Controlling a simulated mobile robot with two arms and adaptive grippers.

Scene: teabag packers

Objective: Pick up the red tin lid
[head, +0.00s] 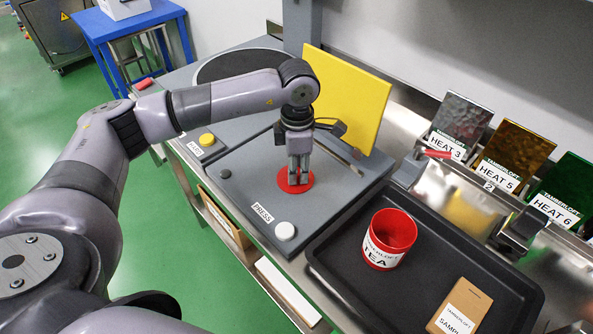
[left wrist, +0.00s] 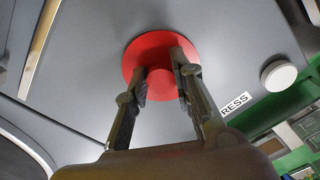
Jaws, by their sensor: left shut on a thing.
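The red tin lid (head: 295,181) is a round red disc at the grey press station. In the left wrist view the lid (left wrist: 150,50) has a raised knob in its middle. My left gripper (head: 299,172) points straight down over the lid, and its fingers are shut on the knob. In the left wrist view my gripper's fingertips (left wrist: 164,72) stand on either side of the knob. I cannot tell whether the lid touches the grey surface. The open red tea tin (head: 390,239) stands upright on the black tray. My right gripper is not in view.
The black tray (head: 335,262) also holds a brown sample packet (head: 460,308). A yellow panel (head: 350,95) stands upright behind my left gripper. A white button (head: 285,231) and a yellow button (head: 206,140) sit on the grey station. Coloured plates stand at the right.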

